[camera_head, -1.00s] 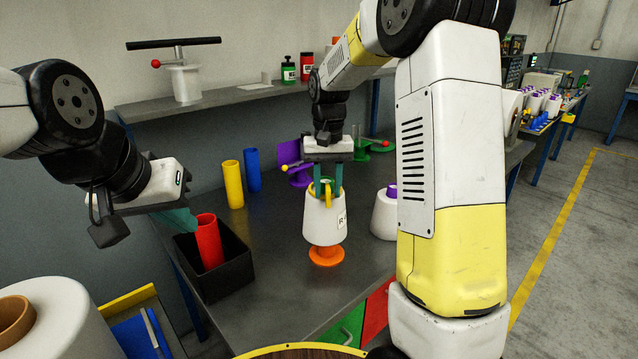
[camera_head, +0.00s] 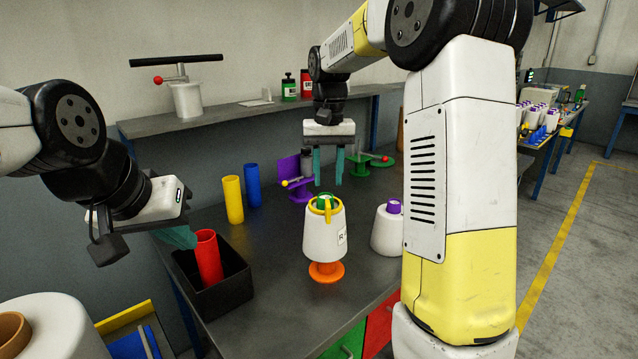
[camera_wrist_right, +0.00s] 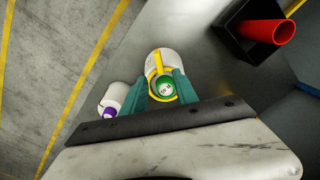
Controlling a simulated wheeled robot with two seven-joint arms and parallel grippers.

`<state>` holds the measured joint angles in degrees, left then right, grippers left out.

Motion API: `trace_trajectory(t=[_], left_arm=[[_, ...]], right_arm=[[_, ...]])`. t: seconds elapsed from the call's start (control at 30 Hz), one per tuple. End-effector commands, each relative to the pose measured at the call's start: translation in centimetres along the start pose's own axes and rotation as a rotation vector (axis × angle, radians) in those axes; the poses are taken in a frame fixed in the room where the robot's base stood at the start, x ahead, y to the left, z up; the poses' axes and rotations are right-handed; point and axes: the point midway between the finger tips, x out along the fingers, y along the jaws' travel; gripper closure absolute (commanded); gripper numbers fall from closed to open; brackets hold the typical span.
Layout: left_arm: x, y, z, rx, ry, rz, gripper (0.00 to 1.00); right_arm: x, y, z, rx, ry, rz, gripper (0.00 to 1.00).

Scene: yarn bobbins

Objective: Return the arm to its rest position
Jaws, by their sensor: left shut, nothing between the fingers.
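My right gripper (camera_head: 328,166) is open and empty above the table. Its two teal fingers hang apart, above and clear of a white yarn bobbin (camera_head: 323,238). The bobbin stands upright on an orange base (camera_head: 326,271), with a green core and yellow piece on top. In the right wrist view the bobbin's top (camera_wrist_right: 163,84) shows between and beyond the fingers. My left gripper (camera_head: 176,238) is shut and empty at the left, close beside a red tube (camera_head: 207,257) in a black bin (camera_head: 236,287).
A second white bobbin (camera_head: 387,231) with a purple top stands to the right. Yellow (camera_head: 233,200) and blue (camera_head: 253,186) tubes stand behind. A purple holder (camera_head: 299,190) and a green holder (camera_head: 378,158) are near the right gripper. A shelf (camera_head: 240,113) runs along the wall.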

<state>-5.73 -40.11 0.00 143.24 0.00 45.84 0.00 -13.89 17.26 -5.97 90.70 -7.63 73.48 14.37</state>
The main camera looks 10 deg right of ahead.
Motion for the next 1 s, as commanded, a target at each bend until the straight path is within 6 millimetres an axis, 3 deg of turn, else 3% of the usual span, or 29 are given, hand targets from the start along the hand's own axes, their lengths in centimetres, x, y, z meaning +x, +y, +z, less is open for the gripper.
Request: trace_trajectory(t=[0.2,0.37,0.67,1.0], left_arm=[[0.0,0.0,0.0,0.000,0.000,0.000,1.00],[0.0,0.0,0.0,0.000,0.000,0.000,1.00],[0.0,0.0,0.0,0.000,0.000,0.000,1.00],[0.0,0.0,0.0,0.000,0.000,0.000,1.00]], right_arm=[[-0.2,0.1,0.3,-0.001,0.006,-0.005,0.65],[-1.9,0.9,2.7,-0.013,0.057,-0.042,0.65],[-4.6,2.8,11.6,-0.059,0.242,-0.143,0.65],[-3.5,3.6,20.9,-0.105,0.458,-0.197,0.65]])
